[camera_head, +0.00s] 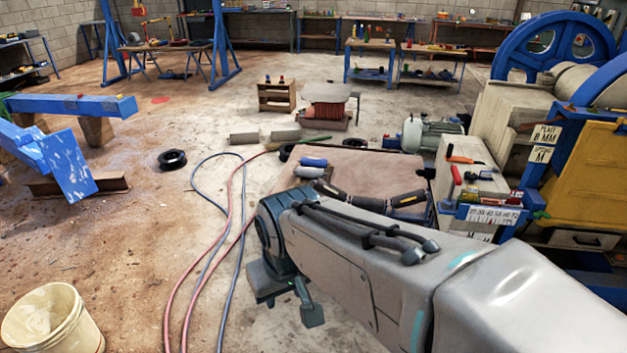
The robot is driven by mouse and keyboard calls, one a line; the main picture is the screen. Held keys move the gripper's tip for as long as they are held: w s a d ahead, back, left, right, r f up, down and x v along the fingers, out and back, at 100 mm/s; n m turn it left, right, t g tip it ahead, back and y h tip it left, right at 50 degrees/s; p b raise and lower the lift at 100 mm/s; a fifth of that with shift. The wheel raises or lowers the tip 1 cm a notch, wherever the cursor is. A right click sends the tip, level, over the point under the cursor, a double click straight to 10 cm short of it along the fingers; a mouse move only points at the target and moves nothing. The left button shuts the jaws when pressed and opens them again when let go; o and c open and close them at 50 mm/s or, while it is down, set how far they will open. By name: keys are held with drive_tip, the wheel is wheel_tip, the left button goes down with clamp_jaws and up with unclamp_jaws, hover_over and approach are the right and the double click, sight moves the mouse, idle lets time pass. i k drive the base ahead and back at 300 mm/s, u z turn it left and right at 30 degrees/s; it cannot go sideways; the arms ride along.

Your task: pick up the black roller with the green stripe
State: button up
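I cannot make out a green stripe on any roller. Several cylinders lie on the low brown-topped table (360,168) beyond my arm. Dark ones with orange-tan bands are at its near left (329,188) and near right (409,198). A blue cylinder (313,162) and a grey one (308,172) lie at the left edge. My arm hides part of the table's near side and perhaps other rollers. My gripper (290,305) hangs over the floor at the near left of that table, its two fingers apart, with nothing visible between them.
Hoses (240,210) run along the floor left of my gripper. A white bucket (52,320) stands at the lower left. The crusher (560,110) and a block with tools (470,165) stand at the right.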

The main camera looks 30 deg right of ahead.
sight(367, 202)
drive_tip(key=z, duration=0.15)
drive_tip(key=i, duration=1.7)
drive_tip(key=z, duration=1.6)
drive_tip(key=i, duration=0.75)
drive_tip(key=z, duration=0.7)
